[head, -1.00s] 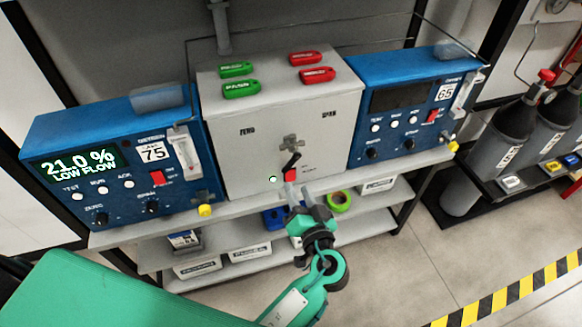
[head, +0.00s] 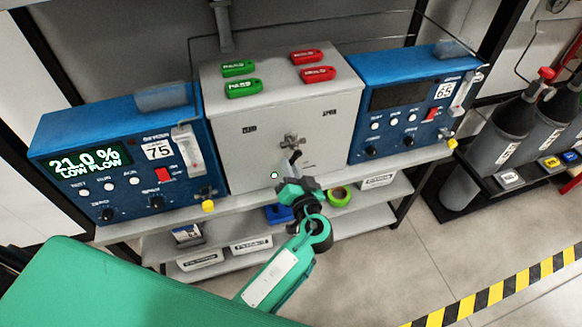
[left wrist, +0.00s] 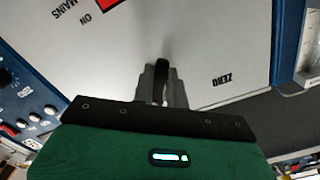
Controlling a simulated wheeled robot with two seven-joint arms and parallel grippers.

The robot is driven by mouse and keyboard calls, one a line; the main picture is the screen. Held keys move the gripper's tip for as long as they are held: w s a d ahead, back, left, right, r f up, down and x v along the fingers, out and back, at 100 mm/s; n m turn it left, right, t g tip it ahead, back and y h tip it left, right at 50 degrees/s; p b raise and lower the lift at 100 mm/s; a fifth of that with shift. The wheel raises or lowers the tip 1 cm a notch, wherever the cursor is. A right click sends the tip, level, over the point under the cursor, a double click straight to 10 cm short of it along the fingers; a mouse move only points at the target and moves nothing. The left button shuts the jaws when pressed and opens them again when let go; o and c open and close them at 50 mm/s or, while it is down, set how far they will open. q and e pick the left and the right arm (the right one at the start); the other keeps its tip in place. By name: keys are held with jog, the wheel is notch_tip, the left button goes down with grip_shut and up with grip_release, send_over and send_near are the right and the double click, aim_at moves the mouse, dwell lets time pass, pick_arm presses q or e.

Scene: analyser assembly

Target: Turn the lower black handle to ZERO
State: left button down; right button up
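The ZERO label (left wrist: 222,81) shows upside down in the left wrist view. My right gripper is not in view.
Blue analysers stand left (head: 120,150) and right (head: 405,105) of the box. The left display reads 21.0 % LOW FLOW. Green tags (head: 243,88) and red tags (head: 318,74) lie on the box. A red switch edge (left wrist: 108,5) shows near MAINS ON. Shelves with bins are below.

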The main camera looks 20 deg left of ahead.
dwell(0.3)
pick_arm(q)
jog(key=shift+s+a+r+m+p, duration=0.2)
jog(key=shift+r+m+p, duration=0.5)
jog(key=shift+m, duration=1.1)
jog(key=shift+s+a+r+m+p, duration=0.15)
jog(key=shift+a+r+m+p, duration=0.2)
jog(key=shift+m+p, duration=1)
jog(key=shift+s+a+r+m+p, duration=0.25)
jog(key=shift+r+m, duration=0.35)
jog(key=shift+m, duration=1.65)
jog(key=shift+w+d, duration=0.15)
jog(key=c, duration=1.4)
grip_release()
